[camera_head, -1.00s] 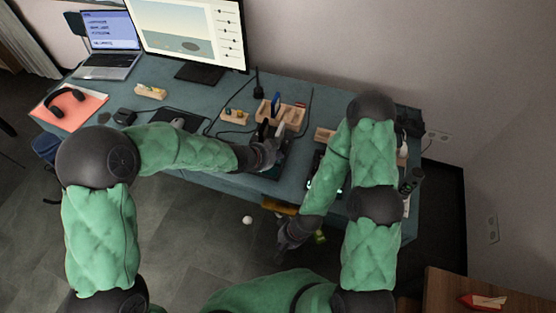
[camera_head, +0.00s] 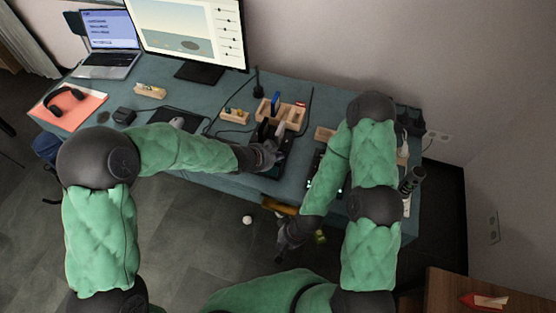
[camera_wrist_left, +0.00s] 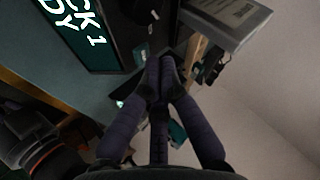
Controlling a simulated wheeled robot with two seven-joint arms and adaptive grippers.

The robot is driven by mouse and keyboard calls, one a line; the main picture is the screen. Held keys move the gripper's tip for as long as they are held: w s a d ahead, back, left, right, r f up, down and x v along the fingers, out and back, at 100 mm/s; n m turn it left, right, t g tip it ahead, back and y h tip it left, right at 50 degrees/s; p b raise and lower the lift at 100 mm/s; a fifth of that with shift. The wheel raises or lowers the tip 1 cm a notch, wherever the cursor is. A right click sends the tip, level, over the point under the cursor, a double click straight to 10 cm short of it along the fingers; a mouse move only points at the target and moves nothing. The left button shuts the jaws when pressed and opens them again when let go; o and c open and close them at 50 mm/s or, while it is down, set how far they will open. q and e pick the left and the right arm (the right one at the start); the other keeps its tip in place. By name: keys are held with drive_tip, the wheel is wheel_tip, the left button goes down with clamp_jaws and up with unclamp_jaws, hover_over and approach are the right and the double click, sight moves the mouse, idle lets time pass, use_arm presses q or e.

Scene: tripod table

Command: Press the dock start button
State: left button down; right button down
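In the left wrist view a dark display panel (camera_wrist_left: 85,35) shows large white letters, partly cut off, reading "CK 1" and "DY". A black surface (camera_wrist_left: 130,20) with small white marks lies beside it. A grey box with a printed label (camera_wrist_left: 232,18) stands at the upper right. I cannot make out the start button. My left gripper (camera_wrist_left: 160,82) has its fingertips together with nothing visible between them; in the head view it is over the table's front middle (camera_head: 270,150), hiding much of the dock. My right gripper (camera_head: 286,238) hangs low in front of the table; its fingers are unclear.
The blue-green table (camera_head: 205,97) carries a laptop (camera_head: 108,60), a monitor (camera_head: 190,30), headphones (camera_head: 65,98) and a wooden organizer (camera_head: 292,115) behind my left gripper. Cables run nearby. A wooden cabinet (camera_head: 450,290) stands at the lower right. A white ball (camera_head: 247,220) lies on the floor.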

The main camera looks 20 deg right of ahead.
use_arm(q)
drive_tip(key=shift+f, duration=0.35)
idle(0.7)
drive_tip(key=shift+r, duration=0.1)
drive_tip(key=shift+r+p, duration=0.55)
drive_tip(key=shift+r, duration=0.15)
wheel_tip(320, 180, up, 5)
drive_tip(key=p, duration=0.5)
idle(0.3)
drive_tip(key=shift+f, duration=0.1)
idle(0.7)
